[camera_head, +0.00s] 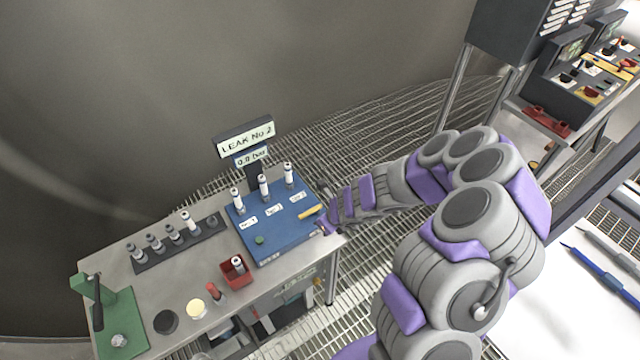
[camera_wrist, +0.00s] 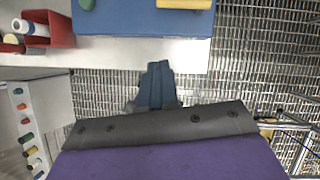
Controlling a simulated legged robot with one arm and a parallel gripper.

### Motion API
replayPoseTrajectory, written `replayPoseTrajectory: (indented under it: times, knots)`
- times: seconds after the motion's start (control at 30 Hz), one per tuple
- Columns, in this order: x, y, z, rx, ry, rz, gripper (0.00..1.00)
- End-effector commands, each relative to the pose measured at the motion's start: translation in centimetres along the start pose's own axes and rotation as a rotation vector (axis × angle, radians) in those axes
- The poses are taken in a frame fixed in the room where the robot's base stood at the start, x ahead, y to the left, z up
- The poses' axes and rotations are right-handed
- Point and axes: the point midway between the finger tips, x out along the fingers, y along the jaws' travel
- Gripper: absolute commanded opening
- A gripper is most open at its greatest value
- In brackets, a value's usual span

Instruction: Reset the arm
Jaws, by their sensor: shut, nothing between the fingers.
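My arm, grey with purple pads, reaches left across the head view. It is bent, with its end at the right edge of the metal workbench (camera_head: 185,262). My gripper (camera_head: 324,228) is beside the right corner of the blue board (camera_head: 270,247), close to a yellow bar (camera_head: 311,211). In the wrist view the gripper (camera_wrist: 157,68) shows as dark blue fingers closed together, with nothing between them. Its tip is by the bench's front edge, over the floor grating. Whether it touches the bench cannot be told.
The bench carries a "LEAK No 2" sign (camera_head: 247,138), several white-and-grey cylinders, a red bin (camera_head: 236,271) and a green stand (camera_head: 112,315). A second equipment table (camera_head: 553,133) stands at the upper right. A white surface with pens (camera_head: 597,270) lies at the right. Open grating lies between them.

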Motion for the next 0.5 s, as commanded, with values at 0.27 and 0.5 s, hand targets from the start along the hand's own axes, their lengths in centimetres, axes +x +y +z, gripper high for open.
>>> replayPoseTrajectory:
  times: [0.27,0.5]
  knots:
    - [-0.5,0.2,0.9,-0.041,-0.025,0.003,0.0]
    - [-5.8,3.5,7.5,-0.466,-0.23,0.047,0.0]
